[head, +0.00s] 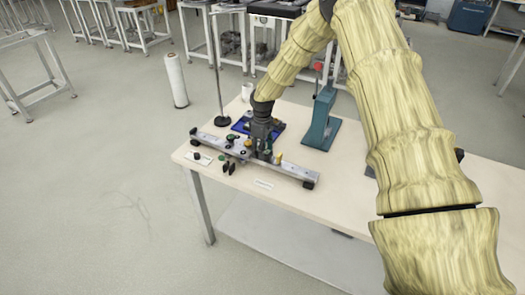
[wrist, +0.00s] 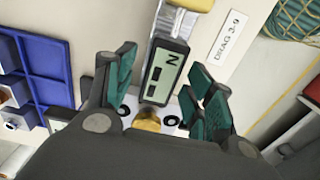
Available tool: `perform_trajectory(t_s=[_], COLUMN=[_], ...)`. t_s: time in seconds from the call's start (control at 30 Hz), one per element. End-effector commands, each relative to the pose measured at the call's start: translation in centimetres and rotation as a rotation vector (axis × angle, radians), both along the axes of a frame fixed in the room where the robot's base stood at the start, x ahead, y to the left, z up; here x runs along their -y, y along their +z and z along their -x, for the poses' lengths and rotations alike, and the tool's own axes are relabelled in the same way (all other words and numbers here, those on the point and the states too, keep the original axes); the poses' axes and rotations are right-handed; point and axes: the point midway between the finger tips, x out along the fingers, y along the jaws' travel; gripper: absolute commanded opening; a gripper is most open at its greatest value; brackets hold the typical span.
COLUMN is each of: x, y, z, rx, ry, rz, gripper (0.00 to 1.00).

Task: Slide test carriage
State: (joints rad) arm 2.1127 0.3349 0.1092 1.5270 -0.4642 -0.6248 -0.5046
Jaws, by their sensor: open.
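A long grey rail (head: 285,170) with black end feet lies across the front left of the table. My gripper (head: 262,155) points down over the rail, right of its middle. In the wrist view my gripper (wrist: 164,64) is open, its teal-padded fingers on either side of a gauge (wrist: 165,75) with a grey display reading "N". A brass knob (wrist: 147,120) sits below the display, on a white plate with black round fittings. The carriage is largely hidden by my gripper in the head view, and I cannot tell whether the fingers touch it.
A label "DRAG 3-9" (wrist: 228,37) lies beside the gauge. A blue compartment tray (head: 240,126) is behind the rail, with a teal press (head: 320,122) to its right. A black stand base (head: 222,121) is at the back left. Small black parts (head: 229,168) lie in front.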

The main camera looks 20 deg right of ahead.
Motion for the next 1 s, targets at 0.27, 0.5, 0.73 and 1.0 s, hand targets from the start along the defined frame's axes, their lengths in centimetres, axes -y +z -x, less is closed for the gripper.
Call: perform_trajectory(t_s=[0.27,0.5,0.73,1.0], x=[0.0,0.0,0.0,0.1], y=[4.8,8.7,10.7,10.9], z=[-0.1,-0.1,-0.1,-0.1], rx=[0.003,0.002,0.001,0.0], ry=[0.0,-0.001,0.0,0.0], rz=[0.0,0.0,-0.001,0.0], gripper=[0.54,0.54,0.54,0.54])
